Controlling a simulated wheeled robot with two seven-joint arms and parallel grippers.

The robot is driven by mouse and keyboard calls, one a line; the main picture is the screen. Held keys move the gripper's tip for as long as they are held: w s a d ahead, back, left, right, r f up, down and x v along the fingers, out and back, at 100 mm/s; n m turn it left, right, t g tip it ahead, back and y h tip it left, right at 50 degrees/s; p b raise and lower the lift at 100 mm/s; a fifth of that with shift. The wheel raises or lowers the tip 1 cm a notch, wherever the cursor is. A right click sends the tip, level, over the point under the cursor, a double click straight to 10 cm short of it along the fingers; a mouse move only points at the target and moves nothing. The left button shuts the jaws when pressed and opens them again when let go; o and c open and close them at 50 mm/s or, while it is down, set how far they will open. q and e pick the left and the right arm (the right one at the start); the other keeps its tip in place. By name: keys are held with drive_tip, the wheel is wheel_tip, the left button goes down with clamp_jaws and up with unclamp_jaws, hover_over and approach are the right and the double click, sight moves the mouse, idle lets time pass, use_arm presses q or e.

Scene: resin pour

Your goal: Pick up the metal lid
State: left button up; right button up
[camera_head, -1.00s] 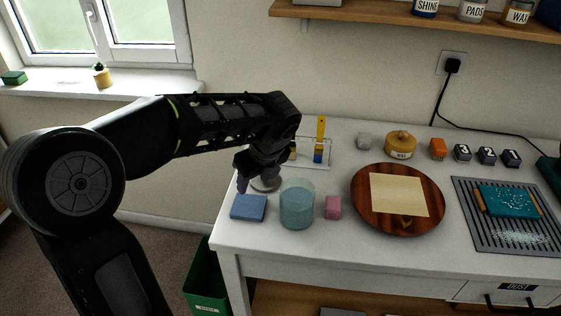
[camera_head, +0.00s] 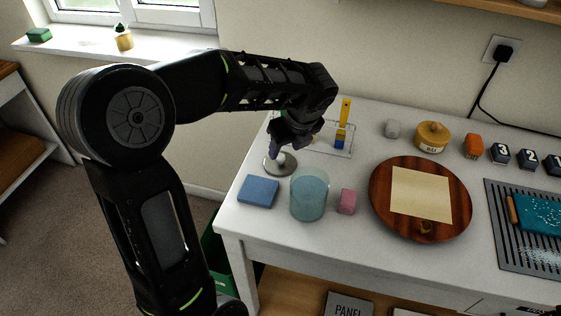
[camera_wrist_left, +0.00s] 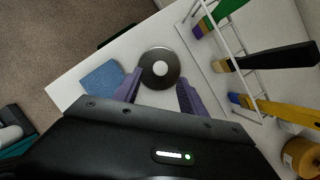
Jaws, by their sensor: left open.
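The metal lid (camera_head: 274,164) is a round grey disc with a pale knob, lying flat on the white table near its left end. It also shows in the left wrist view (camera_wrist_left: 174,70), just beyond my fingertips. My left gripper (camera_head: 279,146) is above the lid, pointing down, and partly hides it in the head view. In the left wrist view its two purple fingers (camera_wrist_left: 158,88) are spread apart with nothing between them, one toward each side of the lid. I cannot tell the exact height above the knob. My right gripper is not in view.
A blue block (camera_head: 258,191) and a teal glass (camera_head: 309,194) stand close in front of the lid. A pink block (camera_head: 347,202) and a round wooden board (camera_head: 456,219) are to the right. A wire rack with brushes (camera_head: 343,137) is close behind on the right.

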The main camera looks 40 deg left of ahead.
sight(281, 156)
use_arm(q)
drive_tip(key=shift+p+x, duration=0.35)
drive_tip(key=shift+x, duration=2.25)
clamp_jaws()
